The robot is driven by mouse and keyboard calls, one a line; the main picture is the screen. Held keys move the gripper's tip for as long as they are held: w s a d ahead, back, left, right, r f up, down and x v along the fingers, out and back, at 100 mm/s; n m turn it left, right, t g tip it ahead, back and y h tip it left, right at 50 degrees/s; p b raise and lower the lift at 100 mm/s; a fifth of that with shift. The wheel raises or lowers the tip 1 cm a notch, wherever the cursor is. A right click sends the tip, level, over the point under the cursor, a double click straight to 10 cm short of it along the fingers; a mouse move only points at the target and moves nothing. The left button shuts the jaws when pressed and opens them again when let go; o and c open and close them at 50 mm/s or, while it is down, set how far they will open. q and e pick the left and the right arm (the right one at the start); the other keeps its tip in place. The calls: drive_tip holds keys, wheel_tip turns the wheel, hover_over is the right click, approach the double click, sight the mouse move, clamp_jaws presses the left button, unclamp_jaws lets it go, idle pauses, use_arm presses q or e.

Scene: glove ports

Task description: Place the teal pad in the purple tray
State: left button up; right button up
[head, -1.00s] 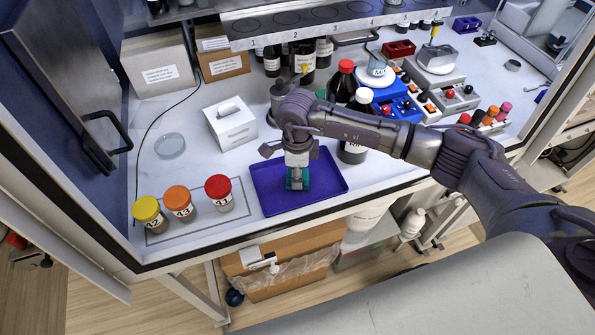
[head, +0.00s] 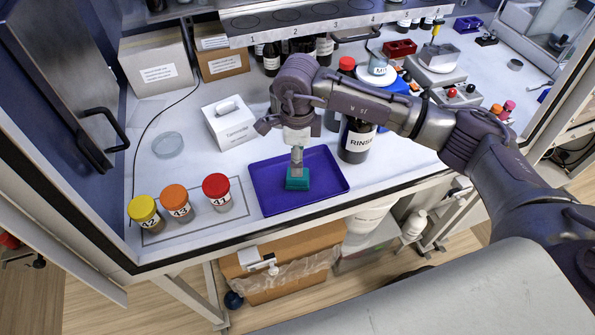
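The teal pad (head: 298,183) lies in the purple tray (head: 327,178), near the tray's middle. My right gripper (head: 297,168) points down just above the pad, its fingers seen one behind the other. The pad's front face is now clear of the fingers, and the gripper looks open and off the pad. The gap between the fingers is hard to see from here. My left gripper is not in view.
Yellow (head: 145,213), orange (head: 177,203) and red-capped (head: 217,192) jars stand left of the tray. A white box (head: 230,123) stands behind it. A dark RINSE bottle (head: 357,140) stands to its right, close under my arm. An overhead shelf (head: 335,22) is at the back.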

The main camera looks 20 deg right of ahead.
wheel_tip(320, 180, up, 6)
drive_tip(key=shift+f+b, duration=0.15)
drive_tip(key=shift+b, duration=0.5)
